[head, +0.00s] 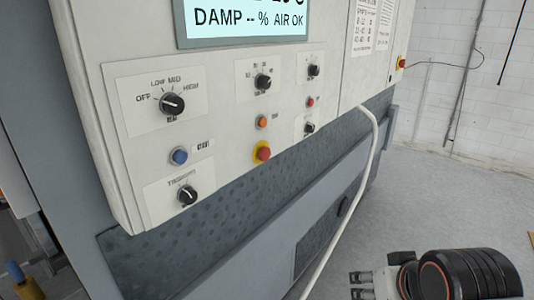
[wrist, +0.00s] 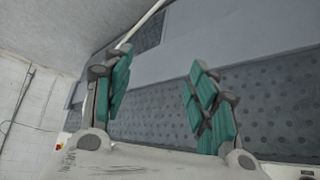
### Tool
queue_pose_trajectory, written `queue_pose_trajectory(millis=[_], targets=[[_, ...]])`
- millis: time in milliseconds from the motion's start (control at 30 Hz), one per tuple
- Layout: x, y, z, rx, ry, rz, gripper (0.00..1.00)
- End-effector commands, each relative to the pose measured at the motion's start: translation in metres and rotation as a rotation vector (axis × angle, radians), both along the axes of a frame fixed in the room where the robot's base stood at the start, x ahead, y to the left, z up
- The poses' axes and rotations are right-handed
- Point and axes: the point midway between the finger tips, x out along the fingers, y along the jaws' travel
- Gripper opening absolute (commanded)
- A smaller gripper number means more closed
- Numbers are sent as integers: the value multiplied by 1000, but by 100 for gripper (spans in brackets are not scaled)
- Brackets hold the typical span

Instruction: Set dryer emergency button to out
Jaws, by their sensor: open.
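A red mushroom button on a yellow base (head: 262,152) sits low in the middle of the white control panel (head: 225,165) in the head view. A second red button on yellow (head: 401,63) is on the panel's far right end. I cannot tell from the labels which one is the dryer's. My gripper (head: 360,285) is at the bottom right of the head view, apart from the panel and below it. In the wrist view its two green-padded fingers (wrist: 160,65) are spread with nothing between them. A small red and yellow spot (wrist: 60,147) shows at the wrist view's left edge.
The panel also carries black knobs (head: 172,104), a blue button (head: 179,156), an orange button (head: 262,122) and a display (head: 245,18). A white hose (head: 350,185) hangs down in front of the grey machine body (head: 215,225). The floor at right is clear.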

Motion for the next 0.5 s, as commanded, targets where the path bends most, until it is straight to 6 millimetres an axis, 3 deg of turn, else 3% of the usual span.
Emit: queue_pose_trajectory(millis=[500], targets=[[3, 3, 2, 8, 2, 11, 52]])
